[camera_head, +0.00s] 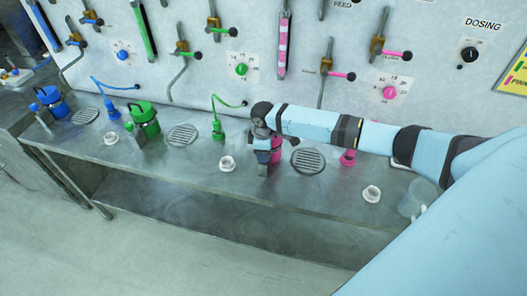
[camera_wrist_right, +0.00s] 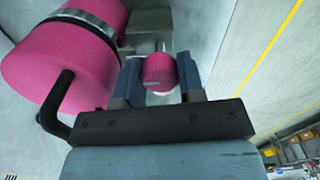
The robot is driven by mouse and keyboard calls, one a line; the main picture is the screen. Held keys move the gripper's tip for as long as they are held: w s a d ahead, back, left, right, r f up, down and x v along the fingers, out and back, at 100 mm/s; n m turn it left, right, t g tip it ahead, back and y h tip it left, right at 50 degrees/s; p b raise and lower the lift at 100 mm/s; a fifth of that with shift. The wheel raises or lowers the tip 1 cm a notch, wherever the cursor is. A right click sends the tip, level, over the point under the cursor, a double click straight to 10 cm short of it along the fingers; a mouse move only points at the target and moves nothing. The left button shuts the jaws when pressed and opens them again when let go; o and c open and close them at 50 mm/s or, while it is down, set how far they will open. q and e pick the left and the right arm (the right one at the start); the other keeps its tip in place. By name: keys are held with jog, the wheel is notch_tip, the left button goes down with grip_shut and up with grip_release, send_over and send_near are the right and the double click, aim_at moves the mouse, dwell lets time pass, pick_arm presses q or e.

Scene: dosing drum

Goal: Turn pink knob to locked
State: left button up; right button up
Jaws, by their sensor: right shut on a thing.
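A pink drum (camera_wrist_right: 65,62) with a dark band and a black handle fills the upper left of the right wrist view. In the head view the pink drum (camera_head: 277,146) stands on the metal counter, partly hidden by my arm. A small pink knob (camera_wrist_right: 159,70) beside a grey metal fitting sits between the fingers of my right gripper (camera_wrist_right: 160,78), which is shut on it. In the head view my right gripper (camera_head: 264,158) points down at the drum. The knob's locked marking cannot be made out. My left gripper is not in view.
The wall panel carries a pink dial (camera_head: 389,92), a green dial (camera_head: 241,69) and several levers. Green (camera_head: 144,120) and blue (camera_head: 54,102) drums stand to the left. Round grates, white cups and a clear beaker (camera_head: 413,198) are on the counter.

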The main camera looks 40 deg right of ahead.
jog(key=o, duration=0.9)
jog(key=shift+r, duration=0.15)
jog(key=shift+r, duration=0.35)
notch_tip(320, 180, up, 13)
jog(key=shift+d+f+b, duration=0.1)
jog(key=shift+b, duration=1.05)
